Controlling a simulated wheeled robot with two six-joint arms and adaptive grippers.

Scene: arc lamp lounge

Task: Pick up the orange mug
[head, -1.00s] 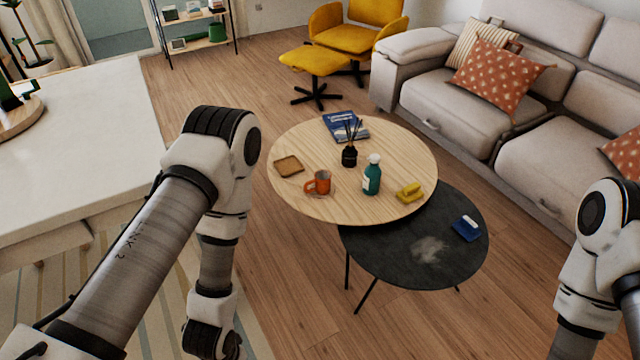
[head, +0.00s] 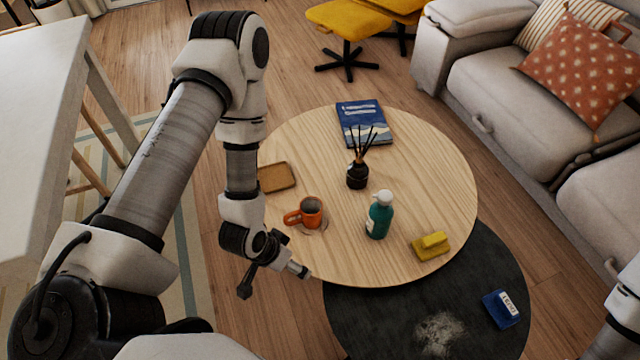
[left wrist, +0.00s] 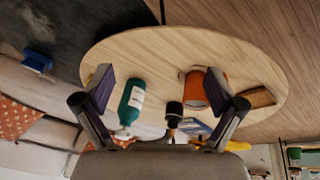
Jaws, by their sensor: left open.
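The orange mug (head: 309,211) stands upright on the round wooden table, with its handle on the left in the head view. A pale round patch shows under it; I cannot tell what it is. My left gripper (head: 274,279) is open and empty at the table's near left edge, in front of the mug and apart from it. In the left wrist view the mug (left wrist: 193,92) shows beyond the open fingers (left wrist: 158,88), partly hidden by the right-hand finger. My right gripper is out of view.
The round table (head: 430,150) also holds a teal bottle (head: 379,216), a reed diffuser (head: 357,176), a brown tray (head: 277,177), a blue book (head: 364,123) and a yellow sponge-like item (head: 431,246). A lower dark table (head: 400,310) bears a blue item (head: 501,309).

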